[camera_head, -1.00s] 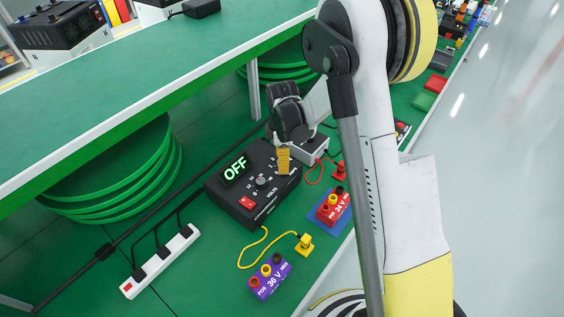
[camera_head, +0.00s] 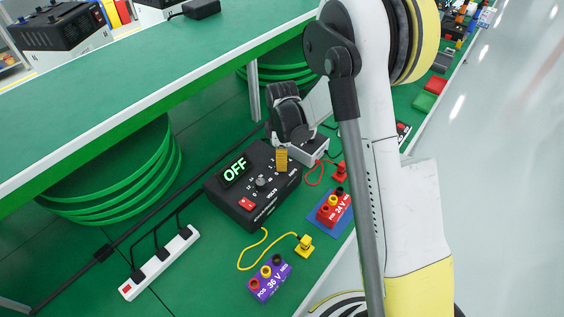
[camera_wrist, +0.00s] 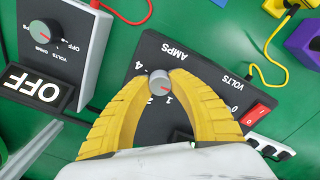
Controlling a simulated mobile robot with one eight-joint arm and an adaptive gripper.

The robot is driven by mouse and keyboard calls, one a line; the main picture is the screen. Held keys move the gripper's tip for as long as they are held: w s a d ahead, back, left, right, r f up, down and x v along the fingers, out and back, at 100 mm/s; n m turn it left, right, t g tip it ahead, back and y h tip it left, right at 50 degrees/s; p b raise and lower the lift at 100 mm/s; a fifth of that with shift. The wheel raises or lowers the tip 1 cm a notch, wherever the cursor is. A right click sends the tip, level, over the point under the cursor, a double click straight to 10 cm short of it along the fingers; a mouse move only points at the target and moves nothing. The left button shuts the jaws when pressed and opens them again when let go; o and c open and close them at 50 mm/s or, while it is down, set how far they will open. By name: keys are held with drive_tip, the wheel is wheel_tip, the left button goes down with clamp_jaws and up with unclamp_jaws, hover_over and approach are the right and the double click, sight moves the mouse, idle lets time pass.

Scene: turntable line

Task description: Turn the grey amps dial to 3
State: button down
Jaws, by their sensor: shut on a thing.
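The grey amps dial (camera_wrist: 160,82) sits on a black power supply box (camera_wrist: 146,65) under the AMPS label. A red pointer mark on it points toward the lower right in the wrist view, near small digits partly covered. My gripper (camera_wrist: 160,75) is shut on the dial, its yellow ribbed fingertips on either side of it. In the head view my gripper (camera_head: 282,160) is over the far right part of the black box (camera_head: 260,210) and hides the amps dial. The OFF display (camera_head: 235,172) stands on the box.
The volts dial (camera_head: 261,181) and red switch (camera_head: 246,203) are on the same box. A grey meter box (camera_head: 315,148) stands close behind. Purple 36 V block (camera_head: 268,278), red 24 V block (camera_head: 333,209), yellow plug (camera_head: 304,245) and white power strip (camera_head: 160,263) lie around; a green shelf (camera_head: 170,75) overhangs.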

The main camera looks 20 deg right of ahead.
drive_tip(key=m+b, duration=0.1)
drive_tip(key=m, duration=0.6)
drive_tip(key=shift+b, duration=0.35)
drive_tip(key=m, duration=0.3)
drive_tip(key=shift+m+b, duration=0.3)
drive_tip(key=shift+m, duration=0.1)
drive_tip(key=m, duration=0.3)
drive_tip(key=shift+m, duration=0.3)
drive_tip(key=m+b, duration=0.1)
drive_tip(key=m, duration=0.2)
drive_tip(key=shift+m, duration=0.3)
drive_tip(key=m, duration=0.3)
drive_tip(key=shift+m, duration=0.3)
drive_tip(key=m, duration=0.6)
drive_tip(key=shift+b, duration=0.3)
drive_tip(key=shift+m, duration=0.3)
drive_tip(key=c, duration=1.1)
unclamp_jaws()
drive_tip(key=shift+c, duration=0.2)
